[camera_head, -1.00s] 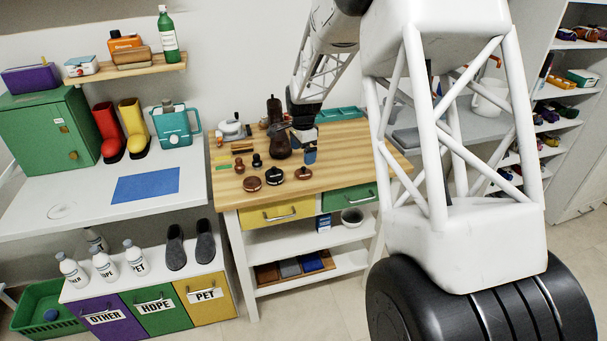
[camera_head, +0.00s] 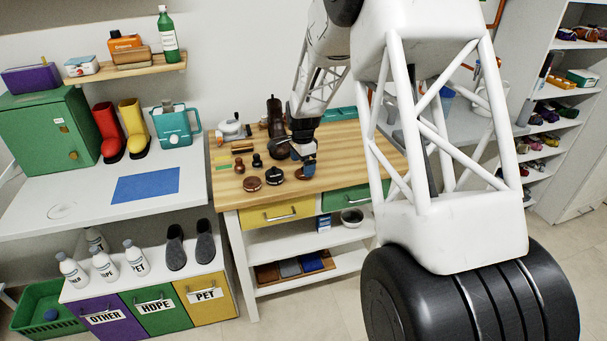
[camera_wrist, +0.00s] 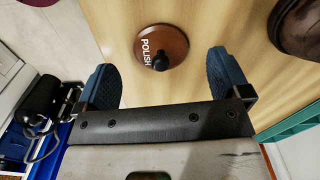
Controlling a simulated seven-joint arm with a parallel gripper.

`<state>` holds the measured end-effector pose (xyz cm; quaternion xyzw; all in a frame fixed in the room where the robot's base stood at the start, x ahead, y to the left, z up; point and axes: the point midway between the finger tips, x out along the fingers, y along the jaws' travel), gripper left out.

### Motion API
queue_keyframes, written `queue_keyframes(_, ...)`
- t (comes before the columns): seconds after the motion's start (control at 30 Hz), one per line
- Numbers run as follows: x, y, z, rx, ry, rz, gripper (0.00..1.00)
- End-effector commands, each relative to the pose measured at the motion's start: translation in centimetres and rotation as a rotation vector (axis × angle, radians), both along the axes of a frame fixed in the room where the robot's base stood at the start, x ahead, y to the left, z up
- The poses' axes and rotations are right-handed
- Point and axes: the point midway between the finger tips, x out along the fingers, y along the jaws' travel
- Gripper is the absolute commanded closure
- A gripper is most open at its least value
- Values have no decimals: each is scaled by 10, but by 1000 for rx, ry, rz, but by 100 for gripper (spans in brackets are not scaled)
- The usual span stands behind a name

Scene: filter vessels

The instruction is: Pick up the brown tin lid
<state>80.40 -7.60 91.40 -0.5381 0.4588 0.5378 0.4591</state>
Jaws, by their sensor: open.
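A round brown tin lid (camera_wrist: 174,38) with white "POLISH" lettering and a small black knob sits on the wooden bench, in the upper middle of the wrist view. The lid lies between and slightly beyond the fingers in the wrist view, with nothing held. I cannot tell the exact height of the fingertips above it.
Two similar round tins (camera_head: 252,184) (camera_head: 274,176) stand to the left on the bench (camera_head: 235,193). A brown boot (camera_wrist: 303,28) is close to the right finger. A teal tray (camera_wrist: 295,127) lies at the right. Small dark-knobbed items (camera_head: 257,161) stand behind the tins.

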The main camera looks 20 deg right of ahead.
Motion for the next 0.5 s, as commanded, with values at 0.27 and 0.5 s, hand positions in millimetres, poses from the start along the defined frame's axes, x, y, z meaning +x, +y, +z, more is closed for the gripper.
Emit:
queue_keyframes(0.27,0,0,-26,0,1,0,5)
queue_keyframes(0.5,0,0,-28,0,1,0,5)
